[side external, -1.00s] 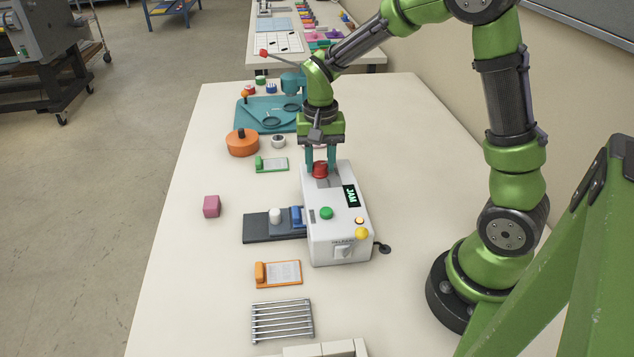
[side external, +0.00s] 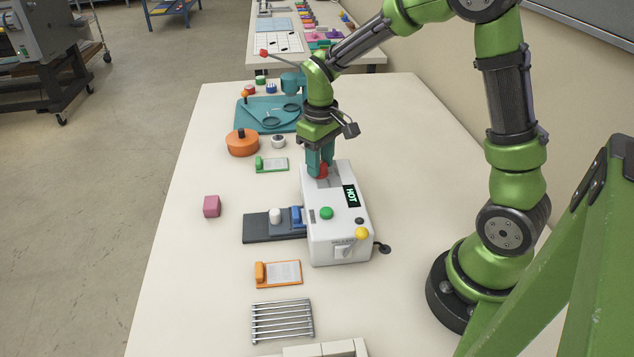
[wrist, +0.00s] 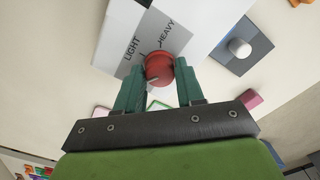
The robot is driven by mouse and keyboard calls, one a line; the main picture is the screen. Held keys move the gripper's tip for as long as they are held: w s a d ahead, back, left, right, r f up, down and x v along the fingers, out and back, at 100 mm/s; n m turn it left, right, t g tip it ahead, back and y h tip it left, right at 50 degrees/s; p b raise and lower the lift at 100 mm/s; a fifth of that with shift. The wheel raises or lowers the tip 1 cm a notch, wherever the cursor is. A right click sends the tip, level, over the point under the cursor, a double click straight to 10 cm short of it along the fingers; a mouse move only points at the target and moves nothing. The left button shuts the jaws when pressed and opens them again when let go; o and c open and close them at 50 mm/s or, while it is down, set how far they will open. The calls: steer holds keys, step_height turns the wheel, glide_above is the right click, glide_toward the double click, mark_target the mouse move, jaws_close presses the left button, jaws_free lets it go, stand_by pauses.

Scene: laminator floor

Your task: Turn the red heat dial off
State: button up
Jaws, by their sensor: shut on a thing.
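The red heat dial (side external: 322,171) sits on the far end of the white laminator (side external: 318,238). In the wrist view the red dial (wrist: 159,67) shows between my teal fingers, beside a grey plate marked LIGHT and HEAVY. My gripper (side external: 321,165) points down over the dial and is shut on it; in the wrist view my gripper (wrist: 160,80) has a finger on each side of it. The laminator's small display (side external: 351,195) reads HOT. My fingers partly hide the dial in the side view.
A green button (side external: 326,213), a yellow knob (side external: 362,233) and a lever switch (side external: 345,250) are on the laminator. A dark tray (side external: 257,230) joins its left side. An orange pot (side external: 242,145) stands beyond. The table's left front is mostly clear.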

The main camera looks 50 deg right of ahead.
steer(key=shift+n, duration=0.4)
steer(key=o, duration=1)
steer(key=shift+o, duration=0.2)
steer(key=shift+r, duration=0.1)
step_height(320, 180, up, 17)
